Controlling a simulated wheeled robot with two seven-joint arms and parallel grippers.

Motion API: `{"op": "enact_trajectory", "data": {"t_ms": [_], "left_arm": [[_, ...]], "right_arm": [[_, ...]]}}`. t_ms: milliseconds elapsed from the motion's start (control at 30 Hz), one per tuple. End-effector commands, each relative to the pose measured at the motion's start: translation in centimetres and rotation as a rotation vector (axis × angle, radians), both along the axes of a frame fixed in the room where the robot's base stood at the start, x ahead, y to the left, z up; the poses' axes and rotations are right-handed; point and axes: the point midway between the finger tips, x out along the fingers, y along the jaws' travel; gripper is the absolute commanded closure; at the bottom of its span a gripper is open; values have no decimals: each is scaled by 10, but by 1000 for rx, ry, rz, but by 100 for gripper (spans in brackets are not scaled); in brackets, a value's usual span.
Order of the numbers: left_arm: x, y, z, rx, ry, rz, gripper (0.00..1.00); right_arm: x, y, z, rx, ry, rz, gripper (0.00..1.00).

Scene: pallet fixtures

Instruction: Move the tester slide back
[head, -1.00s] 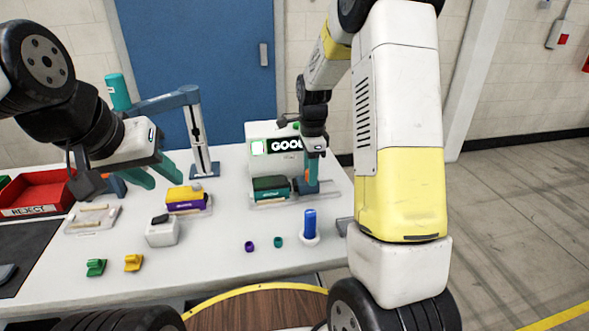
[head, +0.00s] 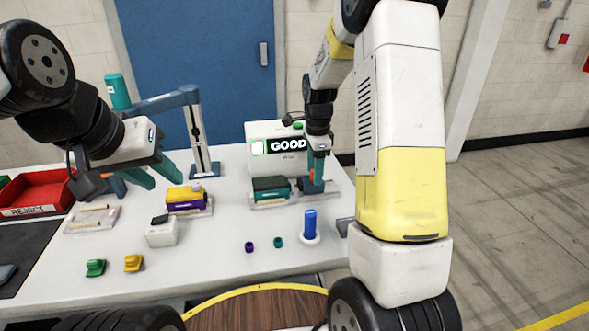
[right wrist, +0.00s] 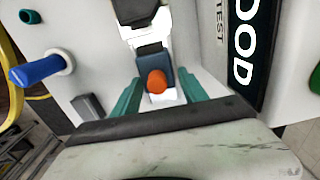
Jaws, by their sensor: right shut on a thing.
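The tester (head: 262,135) is a white box at the back of the table, with a display reading GOOD. Its blue slide (head: 313,188) sits on a rail to the right of a dark green block (head: 270,186), with a small gap between them. My right gripper (head: 317,170) points down and is shut on the slide's orange knob, which shows in the right wrist view (right wrist: 157,81) between the teal fingers. The blue slide body (right wrist: 158,60) shows there behind the knob. My left gripper (head: 152,172) is open and empty above the left part of the table.
A purple and yellow block (head: 186,197) sits on a pallet at the middle left; an empty-looking pallet (head: 92,220) is further left. A blue peg (head: 310,223) stands upright in front of the slide. A red reject bin (head: 35,193) is at far left. The front middle is mostly clear.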

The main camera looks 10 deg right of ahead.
Motion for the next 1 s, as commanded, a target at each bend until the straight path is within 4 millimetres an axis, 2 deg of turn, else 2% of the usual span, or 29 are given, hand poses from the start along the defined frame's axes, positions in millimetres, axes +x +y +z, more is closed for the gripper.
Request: {"op": "enact_trajectory", "data": {"t_ms": [33,433,1000], "left_arm": [[0,0,0,0,0,0,64],[0,0,0,0,0,0,64],[0,0,0,0,0,0,64]], "right_arm": [[-8,-1,-16,-3,30,1,56],[-8,-1,-14,-4,29,1,56],[-6,1,34,-2,24,4,56]]}}
